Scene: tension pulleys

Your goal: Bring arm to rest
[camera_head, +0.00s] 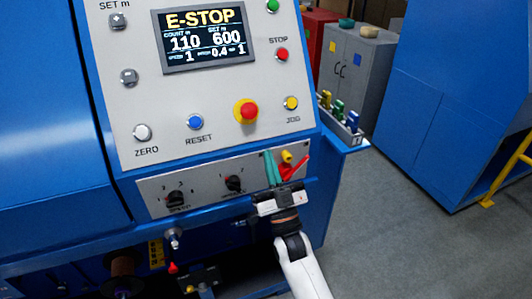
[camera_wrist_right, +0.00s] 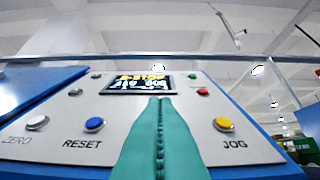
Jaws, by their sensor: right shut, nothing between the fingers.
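My right gripper (camera_head: 270,156) is in front of the lower right of the machine's control panel (camera_head: 150,80), its arm coming up from the bottom. Its teal fingers are shut on nothing; in the right wrist view the fingers (camera_wrist_right: 160,100) meet along the middle, pointing up toward the display (camera_wrist_right: 140,84). No panel button is visibly pressed by them. The display (camera_head: 205,35) reads E-STOP, with count 110 and set 600. My left gripper is not in view.
The red emergency button (camera_head: 246,111), yellow JOG button (camera_head: 291,103) and blue RESET button (camera_head: 195,121) are above the gripper. A lower strip has two black knobs (camera_head: 176,198). Grey cabinets (camera_head: 350,70) and a blue machine (camera_head: 440,100) stand right; grey floor (camera_head: 410,240) is clear.

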